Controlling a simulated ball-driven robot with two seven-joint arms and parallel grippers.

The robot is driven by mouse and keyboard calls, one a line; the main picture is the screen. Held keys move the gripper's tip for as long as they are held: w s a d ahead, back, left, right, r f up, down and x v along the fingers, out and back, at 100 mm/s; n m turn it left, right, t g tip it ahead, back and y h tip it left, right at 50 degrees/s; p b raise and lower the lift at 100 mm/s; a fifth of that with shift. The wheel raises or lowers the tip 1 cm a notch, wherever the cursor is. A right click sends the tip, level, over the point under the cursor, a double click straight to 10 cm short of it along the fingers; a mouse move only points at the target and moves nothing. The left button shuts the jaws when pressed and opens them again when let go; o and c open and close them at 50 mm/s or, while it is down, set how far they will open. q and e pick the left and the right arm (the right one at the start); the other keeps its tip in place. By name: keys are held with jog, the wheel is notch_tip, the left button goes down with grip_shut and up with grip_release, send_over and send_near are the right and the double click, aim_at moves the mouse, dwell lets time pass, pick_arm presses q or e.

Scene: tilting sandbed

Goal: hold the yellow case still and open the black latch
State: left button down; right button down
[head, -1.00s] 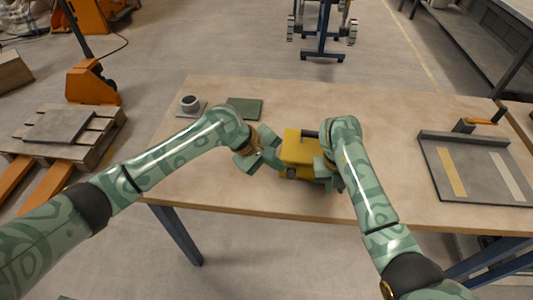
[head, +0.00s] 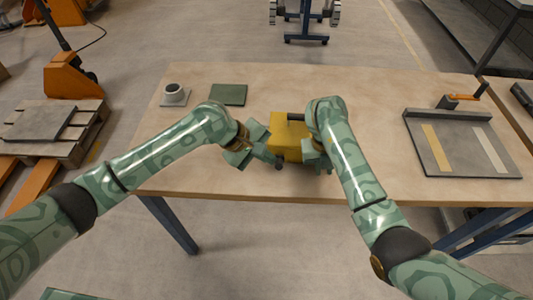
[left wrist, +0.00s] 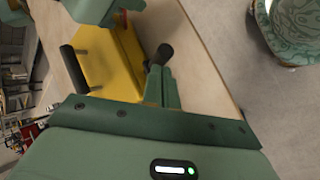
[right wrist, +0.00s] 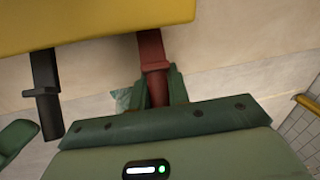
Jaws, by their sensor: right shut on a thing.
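The yellow case (head: 286,124) stands near the front edge of the table, with a dark handle on top (left wrist: 75,70). In the right wrist view, a red-brown latch (right wrist: 152,50) hangs from its edge, and my right gripper (right wrist: 160,88) is shut on it. The black latch (right wrist: 43,90) hangs beside it, to the left, and also shows in the left wrist view (left wrist: 163,54). My left gripper (left wrist: 162,85) is at the left front of the case, its fingers close together and near the black latch. I cannot tell whether they touch it.
The wooden table (head: 370,105) is clear around the case. A green mat (head: 229,94) and a grey cup on a square base (head: 174,92) are at the back left. A grey tray (head: 460,115) with coloured strips lies on the right.

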pick_arm(q)
jog(key=shift+d, duration=0.3)
pick_arm(e)
jog(key=shift+a+r, duration=0.1)
jog(key=shift+a, duration=0.2)
jog(key=shift+d, duration=0.15)
pick_arm(q)
jog(key=w+a+v, duration=0.1)
jog(key=w+v, duration=0.1)
jog(key=v, duration=1.1)
jog(key=shift+a+f, duration=0.2)
jog(key=shift+a, duration=0.15)
pick_arm(e)
jog(key=c, duration=1.3)
grip_release()
pick_arm(q)
jog(key=shift+w, duration=0.1)
pick_arm(e)
jog(key=shift+o, duration=0.2)
